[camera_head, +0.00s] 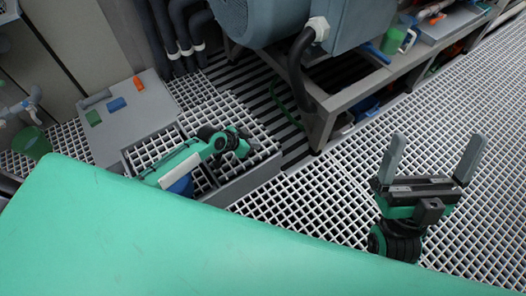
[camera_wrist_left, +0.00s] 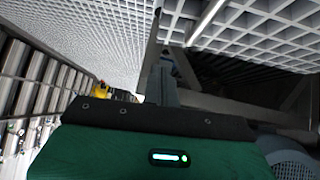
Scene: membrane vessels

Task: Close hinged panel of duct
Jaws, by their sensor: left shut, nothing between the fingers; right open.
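A low grey box-like duct (camera_head: 262,176) sits on the floor grating at left centre in the head view, its grid-floored compartments showing from above. A flat grey panel (camera_head: 148,117) adjoins its far left side; I cannot make out the hinge. My left gripper (camera_head: 240,146) is over the right compartment, partly hidden by its own arm. Its closed grey fingers show in the left wrist view (camera_wrist_left: 162,82), with nothing between them. I cannot tell whether they touch the duct. My right gripper (camera_head: 430,160) is open and empty, fingers upward, over the grating at right.
Small orange (camera_head: 138,83), blue (camera_head: 117,104) and green (camera_head: 93,118) pieces lie on the grey panel. A large blue-grey machine (camera_head: 265,22) on a metal frame (camera_head: 335,108) stands behind. Grating (camera_head: 330,195) between the duct and my right gripper is clear.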

